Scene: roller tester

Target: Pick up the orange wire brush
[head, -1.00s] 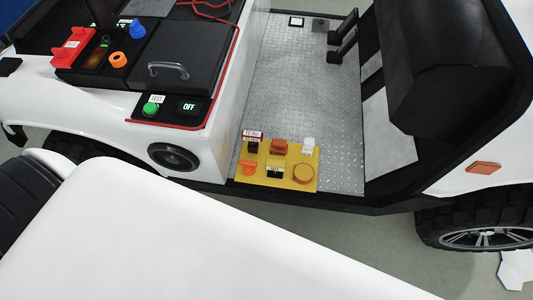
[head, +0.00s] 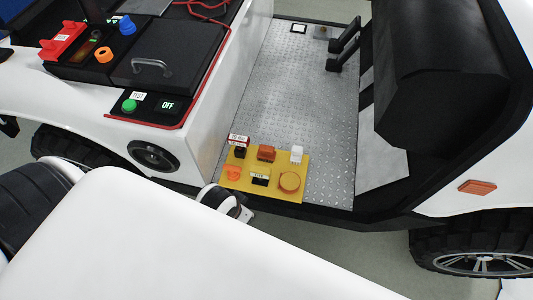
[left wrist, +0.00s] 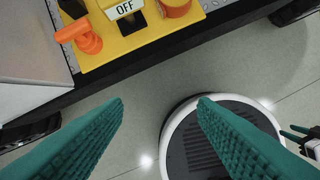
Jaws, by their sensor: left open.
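No wire brush can be clearly made out by its bristles. An orange T-shaped handle (head: 233,174) lies at the left front of a yellow board (head: 271,189), and in the left wrist view this handle (left wrist: 77,38) is at the upper left. A small orange ring-like piece (head: 105,54) sits on the black unit at the upper left. My left gripper (left wrist: 160,102) is open and empty, its teal fingers apart below the board's front edge, over the floor. At the right edge of the wrist view, dark fingers (left wrist: 294,135) may be my right gripper.
A white side wall (head: 222,115) stands left; a black seat (head: 440,90) is right.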

